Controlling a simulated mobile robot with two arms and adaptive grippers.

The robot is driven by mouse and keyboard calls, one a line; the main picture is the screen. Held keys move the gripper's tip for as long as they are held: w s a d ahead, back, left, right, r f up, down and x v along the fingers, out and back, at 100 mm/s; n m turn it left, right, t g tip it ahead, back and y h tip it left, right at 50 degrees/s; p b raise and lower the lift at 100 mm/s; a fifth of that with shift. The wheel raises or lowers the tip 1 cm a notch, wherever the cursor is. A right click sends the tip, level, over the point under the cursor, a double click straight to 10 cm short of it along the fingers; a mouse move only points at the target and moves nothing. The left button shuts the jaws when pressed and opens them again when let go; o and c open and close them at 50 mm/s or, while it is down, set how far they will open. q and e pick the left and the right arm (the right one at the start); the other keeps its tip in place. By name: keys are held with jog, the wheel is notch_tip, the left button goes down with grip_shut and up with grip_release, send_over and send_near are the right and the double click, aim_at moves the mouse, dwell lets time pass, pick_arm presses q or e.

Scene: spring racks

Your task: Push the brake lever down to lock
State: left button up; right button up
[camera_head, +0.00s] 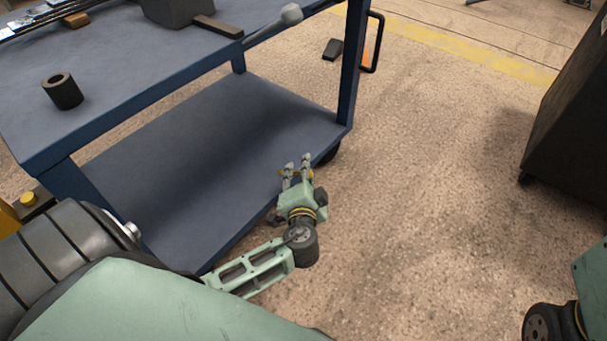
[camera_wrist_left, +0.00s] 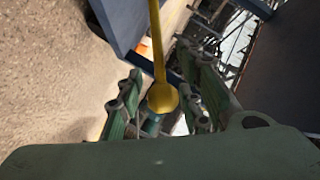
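A yellow lever (camera_wrist_left: 158,50) with a rounded end runs down from the top of the left wrist view. Its end sits between the fingers of my left gripper (camera_wrist_left: 160,105), which are apart on either side of it. In the head view, my left gripper (camera_head: 297,165) is low beside the blue cart's bottom shelf, near the caster wheel (camera_head: 328,155). A bit of yellow (camera_head: 285,173) shows at its fingers. Whether the gripper touches the lever I cannot tell. My right gripper is out of view; only part of that arm shows at lower right.
The blue cart (camera_head: 210,150) has a bare lower shelf. A dark hollow cylinder (camera_head: 63,92) stands on its top. A black wedge (camera_head: 333,49) and an orange object (camera_head: 365,58) are near the cart's far side. A dark cabinet (camera_head: 570,120) stands at right, with clear floor between.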

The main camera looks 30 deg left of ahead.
pick_arm(q)
jog(key=shift+c, duration=0.2)
grip_shut()
jog(key=shift+f, duration=0.1)
